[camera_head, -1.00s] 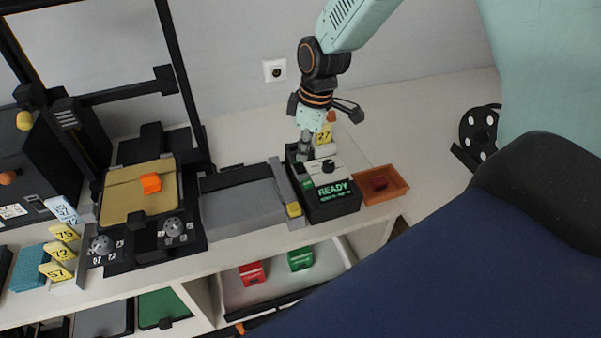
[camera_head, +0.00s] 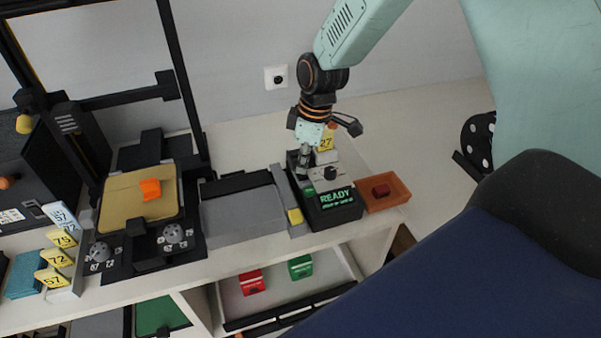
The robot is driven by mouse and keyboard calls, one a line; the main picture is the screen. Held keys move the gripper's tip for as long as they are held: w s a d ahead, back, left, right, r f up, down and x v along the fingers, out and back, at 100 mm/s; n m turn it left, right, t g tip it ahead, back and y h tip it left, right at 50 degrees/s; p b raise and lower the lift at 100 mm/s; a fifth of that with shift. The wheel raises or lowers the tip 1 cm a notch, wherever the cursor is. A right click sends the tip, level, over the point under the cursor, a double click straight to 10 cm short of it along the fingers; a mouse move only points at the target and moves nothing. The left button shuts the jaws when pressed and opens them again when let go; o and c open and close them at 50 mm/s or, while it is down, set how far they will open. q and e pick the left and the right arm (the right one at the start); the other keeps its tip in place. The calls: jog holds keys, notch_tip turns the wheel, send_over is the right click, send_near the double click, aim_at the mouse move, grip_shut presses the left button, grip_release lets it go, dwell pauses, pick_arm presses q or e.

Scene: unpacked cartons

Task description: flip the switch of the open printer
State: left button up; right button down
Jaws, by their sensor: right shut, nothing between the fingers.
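The open printer (camera_head: 104,230) stands at the left, a black frame with a gold bed (camera_head: 128,206) and an orange piece (camera_head: 150,189) on it. A dark control box (camera_head: 318,213) with a green "READY" display stands right of the grey flat unit. My right gripper (camera_head: 303,168) points down at the left back part of this box's top. Its fingers are shut with nothing between them. They hide what lies beneath, so I cannot tell whether they touch a switch there. A black knob (camera_head: 330,173) shows beside them. My left gripper is not in view.
Yellow number tags (camera_head: 62,238) stand at far left. Red (camera_head: 251,282) and green (camera_head: 300,267) items lie on the lower shelf.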

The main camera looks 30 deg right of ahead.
jog(key=shift+s+d, duration=0.1)
jog(key=shift+d, duration=0.05)
jog(key=shift+a, duration=0.2)
jog(key=shift+d+f, duration=0.15)
dwell(0.3)
jog(key=shift+f, duration=0.2)
jog(key=shift+f+b, duration=0.15)
jog(key=shift+b, duration=0.15)
jog(key=shift+f, duration=0.3)
